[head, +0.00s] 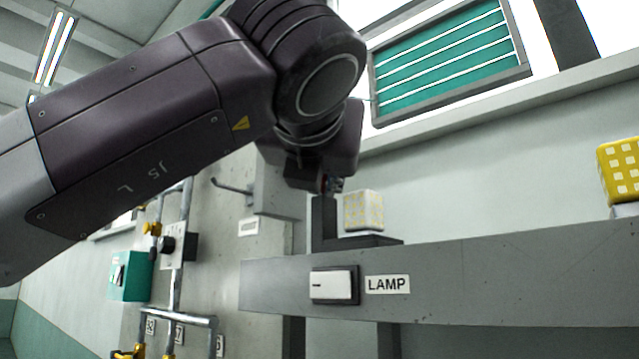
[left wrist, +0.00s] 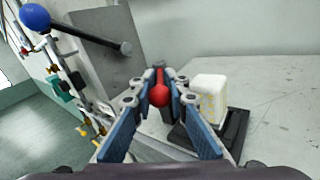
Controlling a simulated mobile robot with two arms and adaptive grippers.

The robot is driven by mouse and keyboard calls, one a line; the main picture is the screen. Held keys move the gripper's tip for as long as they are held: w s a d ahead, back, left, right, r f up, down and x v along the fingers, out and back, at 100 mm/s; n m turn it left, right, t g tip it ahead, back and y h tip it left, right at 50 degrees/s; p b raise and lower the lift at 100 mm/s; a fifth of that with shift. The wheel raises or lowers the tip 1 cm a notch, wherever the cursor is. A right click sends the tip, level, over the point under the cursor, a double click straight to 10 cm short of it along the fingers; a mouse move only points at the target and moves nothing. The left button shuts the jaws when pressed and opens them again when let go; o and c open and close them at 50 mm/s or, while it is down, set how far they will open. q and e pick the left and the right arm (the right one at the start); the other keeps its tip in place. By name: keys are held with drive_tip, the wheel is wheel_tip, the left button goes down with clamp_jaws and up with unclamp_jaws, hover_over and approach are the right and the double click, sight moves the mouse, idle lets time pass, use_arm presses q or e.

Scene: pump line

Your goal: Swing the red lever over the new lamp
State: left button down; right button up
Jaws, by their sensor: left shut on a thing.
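My left gripper (left wrist: 160,88) is shut on the red ball of the red lever (left wrist: 159,95); the ball sits between its fingertips in the left wrist view. In the head view my arm reaches in from the left and its wrist hides most of the gripper and lever. A pale block with a faint yellow check, seemingly the lamp (head: 363,211), stands on a dark base just right of the gripper. In the left wrist view the lamp (left wrist: 208,96) is right of the red ball, and the lever does not lie across it. My right gripper is not in view.
A grey beam (head: 480,280) carries a white switch (head: 333,286) labelled LAMP. A yellow-and-white checked block (head: 620,170) is at the far right. A lever with a blue ball (left wrist: 35,17) stands at upper left. Pipes with yellow fittings and a green box (head: 131,276) are lower left.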

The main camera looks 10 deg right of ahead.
use_arm(q)
drive_tip(key=shift+r, duration=0.15)
drive_tip(key=c, duration=1.8)
unclamp_jaws()
drive_tip(key=shift+s, duration=0.1)
